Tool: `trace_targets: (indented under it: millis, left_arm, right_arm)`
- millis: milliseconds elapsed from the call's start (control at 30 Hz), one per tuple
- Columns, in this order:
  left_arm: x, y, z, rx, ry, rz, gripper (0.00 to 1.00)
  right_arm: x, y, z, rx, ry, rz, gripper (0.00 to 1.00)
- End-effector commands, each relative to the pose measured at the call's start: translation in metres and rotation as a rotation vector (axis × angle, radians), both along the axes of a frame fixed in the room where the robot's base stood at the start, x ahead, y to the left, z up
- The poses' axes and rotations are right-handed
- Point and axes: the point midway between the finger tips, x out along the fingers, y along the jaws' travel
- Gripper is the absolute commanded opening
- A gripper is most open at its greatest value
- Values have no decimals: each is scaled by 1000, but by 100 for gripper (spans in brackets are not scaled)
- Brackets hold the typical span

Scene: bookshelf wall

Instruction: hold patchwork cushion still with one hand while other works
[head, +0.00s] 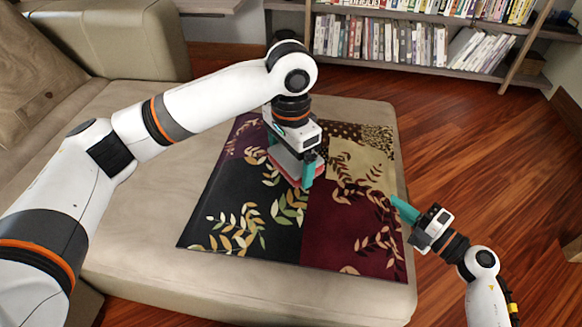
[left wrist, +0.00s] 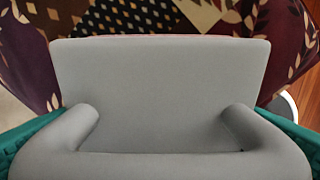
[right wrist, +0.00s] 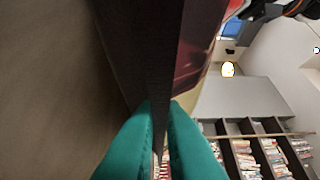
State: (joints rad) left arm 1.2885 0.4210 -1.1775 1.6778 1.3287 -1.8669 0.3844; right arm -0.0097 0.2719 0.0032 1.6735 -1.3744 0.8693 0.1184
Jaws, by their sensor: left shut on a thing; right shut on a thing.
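The patchwork cushion (head: 330,225), with dark, maroon and cream leaf-print panels, lies flat on a beige sofa seat (head: 180,270). My left gripper (head: 298,170) is over the cushion's upper middle, shut on a grey handled tool (head: 284,160). The tool has a reddish lower edge; whether it touches the cloth is hard to tell. In the left wrist view the tool's flat grey plate (left wrist: 165,85) and handle fill the middle, hiding the cloth beneath. My right gripper (head: 402,210) is at the cushion's right edge. In the right wrist view its teal fingers close on the cushion's dark edge (right wrist: 165,70).
A bookshelf (head: 400,45) full of books stands at the back. A sofa armrest (head: 110,40) and back cushion (head: 35,65) are at the upper left. Wooden floor (head: 460,130) lies open to the right of the seat.

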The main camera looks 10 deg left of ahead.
Motion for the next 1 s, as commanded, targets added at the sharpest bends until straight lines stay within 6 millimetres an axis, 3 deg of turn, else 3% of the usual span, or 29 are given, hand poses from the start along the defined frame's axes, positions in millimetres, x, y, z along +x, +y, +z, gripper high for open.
trace_targets:
  millis: [300, 800, 833, 900, 967, 1000]
  left_arm:
    - [0, 0, 25, -1, -1, 0, 67]
    - [0, 0, 25, -1, -1, -1, 67]
    - [0, 0, 25, -1, -1, -1, 67]
    - [0, 0, 25, -1, -1, -1, 67]
    - [0, 0, 25, -1, -1, -1, 67]
    - [0, 0, 25, -1, -1, -1, 67]
  right_arm:
    - [0, 0, -1, -1, 2, 0, 0]
    - [0, 0, -1, -1, 2, 0, 0]
    - [0, 0, -1, -1, 2, 0, 13]
    - [0, 0, -1, -1, 2, 0, 24]
    - [0, 0, -1, -1, 1, 0, 33]
    - [0, 0, -1, 0, 1, 0, 33]
